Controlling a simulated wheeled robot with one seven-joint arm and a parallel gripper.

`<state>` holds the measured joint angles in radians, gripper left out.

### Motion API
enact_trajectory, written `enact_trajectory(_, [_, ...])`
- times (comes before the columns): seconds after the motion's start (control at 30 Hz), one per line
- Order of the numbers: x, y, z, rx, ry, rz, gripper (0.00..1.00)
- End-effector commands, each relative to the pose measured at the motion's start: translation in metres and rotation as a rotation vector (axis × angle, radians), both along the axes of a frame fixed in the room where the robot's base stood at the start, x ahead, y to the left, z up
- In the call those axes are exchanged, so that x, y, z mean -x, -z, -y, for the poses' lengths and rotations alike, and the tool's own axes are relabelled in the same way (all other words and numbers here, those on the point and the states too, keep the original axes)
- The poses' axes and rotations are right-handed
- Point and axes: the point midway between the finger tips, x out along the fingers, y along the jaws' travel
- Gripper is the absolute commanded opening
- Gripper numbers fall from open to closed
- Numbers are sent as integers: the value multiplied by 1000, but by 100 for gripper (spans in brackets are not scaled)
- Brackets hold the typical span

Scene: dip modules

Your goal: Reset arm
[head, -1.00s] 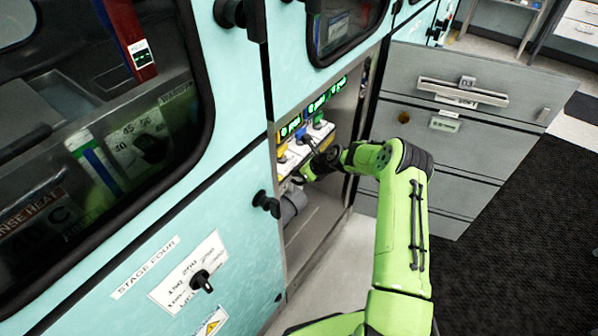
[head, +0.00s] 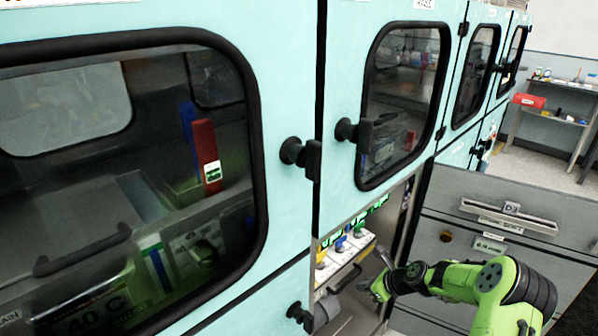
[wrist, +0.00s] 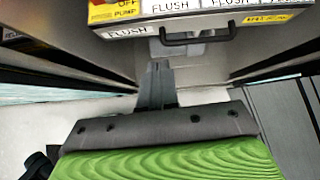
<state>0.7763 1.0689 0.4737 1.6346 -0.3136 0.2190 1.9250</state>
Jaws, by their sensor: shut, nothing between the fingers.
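My green arm comes in from the lower right of the head view. My gripper (head: 381,285) is at the mouth of an open bay in the teal cabinet. It is shut and holds nothing. In the wrist view my gripper (wrist: 157,66) points toward a panel (wrist: 205,20) labelled FLUSH. The black handle (wrist: 198,37) on this panel is a little beyond the fingertips and apart from them. In the head view the panel (head: 343,262) shows coloured knobs and green displays above it.
Teal doors with dark windows (head: 405,95) and black latches (head: 367,131) line the left and middle. A grey drawer unit (head: 455,235) stands right of the bay, close to my arm. A shelf (head: 555,115) is at the back right.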

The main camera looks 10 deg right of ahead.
Motion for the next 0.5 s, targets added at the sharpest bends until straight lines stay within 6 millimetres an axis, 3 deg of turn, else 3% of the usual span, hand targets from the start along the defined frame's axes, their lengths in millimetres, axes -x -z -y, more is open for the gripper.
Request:
enact_trajectory(0.13, [21,-75,-30,291,-337,70,0])
enact_trajectory(0.27, [62,-147,-54,591,-693,132,0])
enact_trajectory(0.5, [165,-262,-85,1042,-1270,238,0])
